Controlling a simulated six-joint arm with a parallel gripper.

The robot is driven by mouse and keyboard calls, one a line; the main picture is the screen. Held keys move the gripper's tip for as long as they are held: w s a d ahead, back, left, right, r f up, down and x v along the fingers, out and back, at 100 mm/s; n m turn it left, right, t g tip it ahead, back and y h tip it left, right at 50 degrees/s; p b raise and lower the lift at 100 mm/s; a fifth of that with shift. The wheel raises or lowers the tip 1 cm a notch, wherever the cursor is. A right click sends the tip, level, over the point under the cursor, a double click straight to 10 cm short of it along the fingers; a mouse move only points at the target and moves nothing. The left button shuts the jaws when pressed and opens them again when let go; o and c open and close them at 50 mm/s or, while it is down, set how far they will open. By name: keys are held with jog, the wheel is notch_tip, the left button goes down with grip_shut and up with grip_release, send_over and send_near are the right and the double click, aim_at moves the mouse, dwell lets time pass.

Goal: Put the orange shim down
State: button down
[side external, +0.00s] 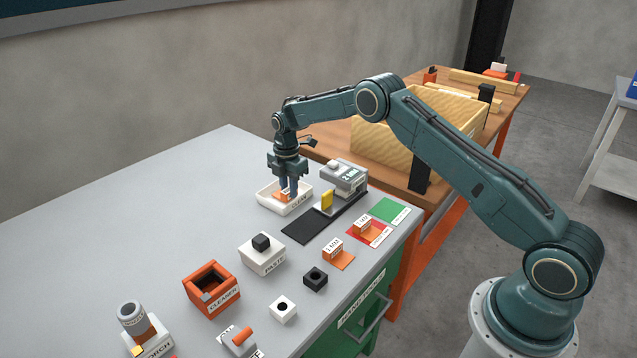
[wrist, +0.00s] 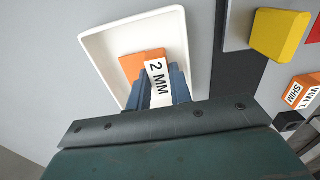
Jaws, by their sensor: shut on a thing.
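The orange shim (wrist: 131,67) carries a white "2 MM" label and sits between my fingers in the wrist view. It also shows as a small orange patch in the side view (side external: 279,196). My gripper (side external: 288,191) points down, shut on the shim, inside the outline of the white tray marked "CLEAN" (side external: 265,203). The tray also fills the middle of the wrist view (wrist: 98,52). My fingers hide part of the shim. I cannot tell whether the shim touches the tray floor.
Right of the tray stand a grey gauge (side external: 345,176) and a yellow block (side external: 327,199) on a black strip (side external: 306,228). Orange labelled shims lie on a red card (side external: 381,238) and near it (side external: 337,257). A green card (side external: 390,210) is empty.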

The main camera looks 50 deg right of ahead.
jog(key=shift+f, duration=0.35)
jog(key=c, duration=1.5)
grip_release()
jog(key=shift+c, duration=0.2)
jog(key=shift+r, duration=0.1)
notch_tip(320, 180, up, 12)
jog(key=shift+r, duration=0.15)
